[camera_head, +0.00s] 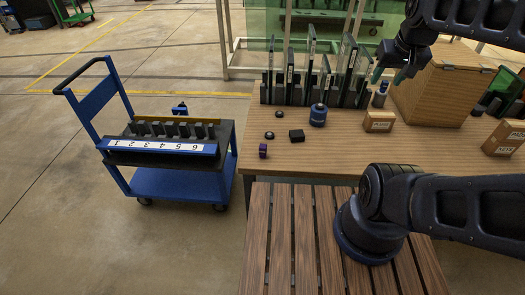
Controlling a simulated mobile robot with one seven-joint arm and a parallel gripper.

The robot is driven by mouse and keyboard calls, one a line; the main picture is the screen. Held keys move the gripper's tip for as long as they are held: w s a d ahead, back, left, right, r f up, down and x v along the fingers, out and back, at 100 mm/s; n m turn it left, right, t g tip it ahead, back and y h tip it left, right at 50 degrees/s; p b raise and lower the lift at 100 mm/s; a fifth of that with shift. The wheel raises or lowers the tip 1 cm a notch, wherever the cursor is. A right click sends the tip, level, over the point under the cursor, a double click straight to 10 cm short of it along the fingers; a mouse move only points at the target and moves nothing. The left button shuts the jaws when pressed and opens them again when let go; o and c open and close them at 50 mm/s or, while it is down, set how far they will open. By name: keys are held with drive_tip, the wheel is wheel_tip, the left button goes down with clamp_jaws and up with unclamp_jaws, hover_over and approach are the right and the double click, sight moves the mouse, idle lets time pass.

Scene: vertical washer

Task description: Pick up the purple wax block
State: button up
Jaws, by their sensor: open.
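A small purple block (263,151), which looks like the wax block, sits near the left front edge of the wooden table (330,155). My gripper (390,75) is at the upper right, pointing down with its fingers apart. It is well to the right of the purple block and further back, above the table. Nothing shows between the fingers. The view of the purple block is clear.
Near the block are a dark block (296,136), small dark round parts (269,135) and a blue cylinder (319,115). Behind stands a dark rack (312,90) of upright plates. A wooden box (440,88) stands right. A blue cart (165,155) is left.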

drive_tip(key=shift+o, duration=0.4)
drive_tip(key=w+a+f+n+g, duration=0.1)
drive_tip(key=w+a+f+n, duration=0.4)
drive_tip(key=w+a+n, duration=0.4)
drive_tip(key=n+g, duration=0.4)
drive_tip(key=n, duration=2.1)
hover_over(263, 146)
wheel_tip(263, 146, down, 22)
drive_tip(key=shift+d+f, duration=0.1)
drive_tip(key=shift+f, duration=0.15)
drive_tip(key=shift+f+n, duration=0.4)
drive_tip(key=shift+f, duration=5.1)
